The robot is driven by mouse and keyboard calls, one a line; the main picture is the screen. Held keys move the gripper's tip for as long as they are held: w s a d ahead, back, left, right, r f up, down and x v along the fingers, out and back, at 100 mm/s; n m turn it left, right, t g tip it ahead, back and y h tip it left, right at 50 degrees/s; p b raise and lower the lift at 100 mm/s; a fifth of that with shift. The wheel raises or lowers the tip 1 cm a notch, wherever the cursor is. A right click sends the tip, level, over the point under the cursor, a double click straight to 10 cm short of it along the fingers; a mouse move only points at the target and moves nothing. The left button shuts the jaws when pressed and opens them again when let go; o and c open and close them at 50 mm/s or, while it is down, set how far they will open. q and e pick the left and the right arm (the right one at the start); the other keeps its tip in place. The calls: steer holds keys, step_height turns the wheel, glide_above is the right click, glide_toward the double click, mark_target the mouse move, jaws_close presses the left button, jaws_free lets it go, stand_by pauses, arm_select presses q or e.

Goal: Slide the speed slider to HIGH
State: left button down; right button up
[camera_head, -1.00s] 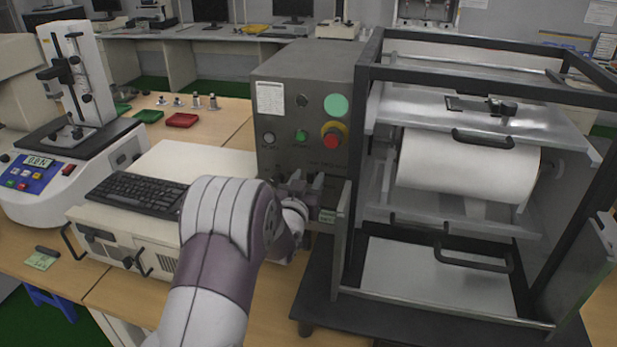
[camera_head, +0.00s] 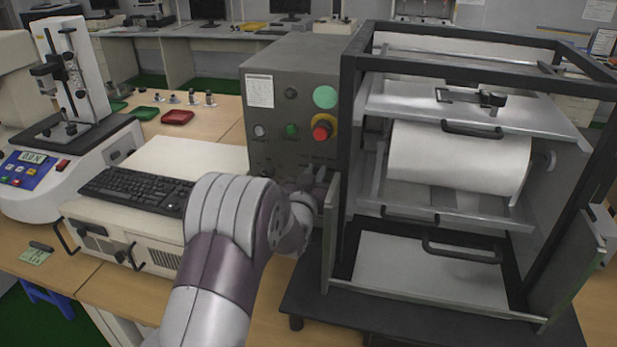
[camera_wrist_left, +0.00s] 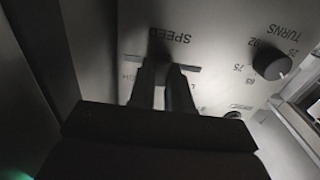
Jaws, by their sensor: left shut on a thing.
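The speed slider's slot (camera_wrist_left: 190,68) shows in the left wrist view on a grey panel, upside down, under the SPEED label (camera_wrist_left: 169,38). Part of the HIGH marking is at the slot's left end and an L at its right. My left gripper (camera_wrist_left: 163,72) is shut on the slider knob, which is mostly hidden between the dark fingers. In the head view my left gripper (camera_head: 311,182) is at the lower right of the grey control box (camera_head: 290,112); my wrist and the frame post hide part of it. My right gripper is not in view.
A TURNS knob (camera_wrist_left: 271,63) sits right of the slider in the wrist view. A red emergency button (camera_head: 321,131) is above my gripper. The black-framed machine (camera_head: 350,130) stands close on the right. A keyboard (camera_head: 138,190) lies on a white unit at left.

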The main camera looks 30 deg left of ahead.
arm_select(q)
steer(key=shift+d, duration=0.15)
steer(key=c, duration=1)
jaws_free()
steer(key=shift+a, duration=0.4)
steer(key=shift+c, duration=0.2)
steer(key=shift+d, duration=0.25)
steer(key=b+v, duration=0.1)
steer(key=v, duration=1.1)
steer(key=shift+s, duration=0.35)
